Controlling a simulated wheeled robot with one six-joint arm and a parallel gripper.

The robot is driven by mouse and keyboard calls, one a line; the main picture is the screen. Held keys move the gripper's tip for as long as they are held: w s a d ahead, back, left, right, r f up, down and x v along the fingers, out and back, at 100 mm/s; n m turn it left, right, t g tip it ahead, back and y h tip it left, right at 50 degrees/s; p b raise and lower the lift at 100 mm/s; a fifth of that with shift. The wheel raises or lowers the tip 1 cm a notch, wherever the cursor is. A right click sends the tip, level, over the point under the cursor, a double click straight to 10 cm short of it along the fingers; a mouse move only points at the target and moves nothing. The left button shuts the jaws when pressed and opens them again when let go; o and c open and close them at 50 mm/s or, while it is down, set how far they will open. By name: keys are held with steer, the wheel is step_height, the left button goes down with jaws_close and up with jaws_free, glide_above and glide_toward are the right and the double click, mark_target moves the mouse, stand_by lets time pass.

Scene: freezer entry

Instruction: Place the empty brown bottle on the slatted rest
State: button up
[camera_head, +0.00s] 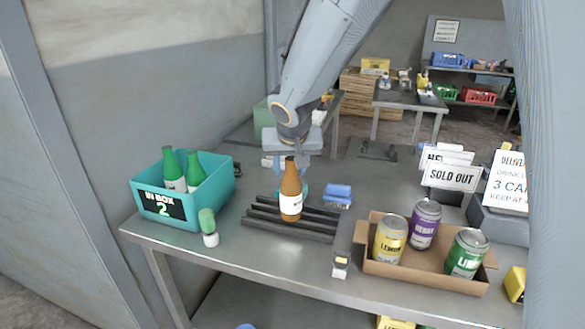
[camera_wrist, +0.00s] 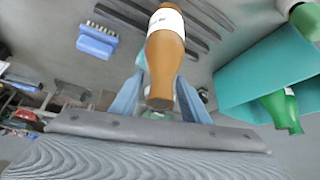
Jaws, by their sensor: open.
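The brown bottle (camera_head: 291,190) with a white label stands upright at the slatted rest (camera_head: 262,222), its base seeming to touch the dark slats. In the wrist view the bottle (camera_wrist: 165,55) shows neck-end toward the camera, with the slats (camera_wrist: 130,18) beyond it. My gripper (camera_wrist: 158,98) is open, with one blue-grey finger on each side of the bottle's neck area. I cannot tell whether a finger touches it. In the head view my gripper is just behind the bottle, its fingertips partly hidden.
A teal bin (camera_head: 213,193) marked IN BOX 2 holds green bottles at left. A blue brush (camera_head: 338,194) lies right of the slats. A cardboard tray (camera_head: 367,262) with three cans and a SOLD OUT sign (camera_head: 452,177) are at right.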

steer(key=b+v, duration=0.2)
steer(key=v, duration=1)
steer(key=shift+d, duration=0.1)
